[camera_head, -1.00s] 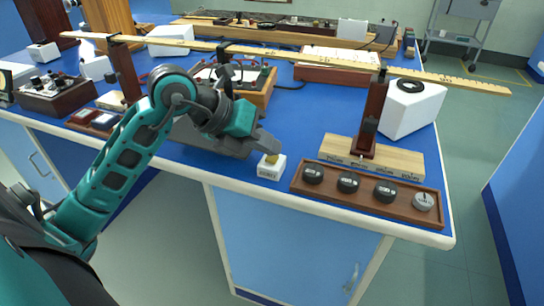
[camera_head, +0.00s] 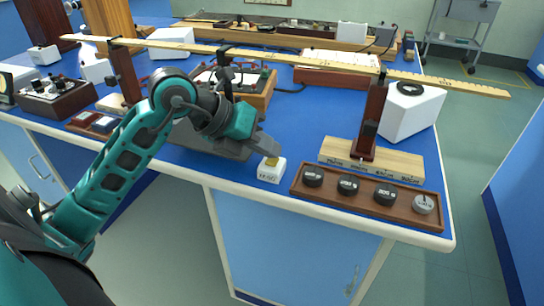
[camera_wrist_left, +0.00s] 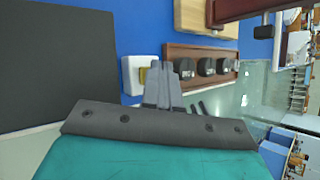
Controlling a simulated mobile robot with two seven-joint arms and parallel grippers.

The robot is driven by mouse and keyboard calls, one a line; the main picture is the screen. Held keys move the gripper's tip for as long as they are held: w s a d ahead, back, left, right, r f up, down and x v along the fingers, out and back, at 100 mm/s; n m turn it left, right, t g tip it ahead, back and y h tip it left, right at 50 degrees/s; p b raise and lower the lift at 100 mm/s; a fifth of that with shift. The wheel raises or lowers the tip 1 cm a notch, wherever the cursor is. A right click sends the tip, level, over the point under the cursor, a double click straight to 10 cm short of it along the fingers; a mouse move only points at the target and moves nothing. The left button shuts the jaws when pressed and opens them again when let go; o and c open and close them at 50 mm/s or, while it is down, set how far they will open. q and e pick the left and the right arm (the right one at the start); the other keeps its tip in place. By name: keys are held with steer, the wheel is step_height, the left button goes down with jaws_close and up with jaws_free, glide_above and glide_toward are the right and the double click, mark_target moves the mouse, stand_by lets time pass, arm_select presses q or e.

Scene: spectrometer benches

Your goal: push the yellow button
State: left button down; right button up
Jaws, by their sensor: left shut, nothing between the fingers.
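The yellow button (camera_head: 271,160) sits on top of a small white block (camera_head: 270,172) near the front edge of the blue bench. In the left wrist view the white block (camera_wrist_left: 130,78) stands just beyond my fingers, with the yellow button (camera_wrist_left: 143,75) partly hidden behind them. My left gripper (camera_head: 275,150) is shut and empty, its tips close above the button in the head view. The wrist view shows the closed fingers (camera_wrist_left: 172,68) side by side. I cannot tell whether they touch the button. My right gripper is not in view.
A brown wooden tray (camera_head: 328,200) with several round weights lies right of the button. Behind it stands a wooden base (camera_head: 400,166) with a post holding a long ruler (camera_head: 300,57). A white box (camera_head: 412,112) is at the right. The bench's front edge is close.

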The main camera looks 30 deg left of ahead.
mark_target(267, 161)
arm_select(q)
steer(key=shift+r, duration=0.55)
step_height(267, 161, up, 5)
steer(key=p, duration=0.4)
steer(key=shift+p, duration=0.3)
stand_by(0.4)
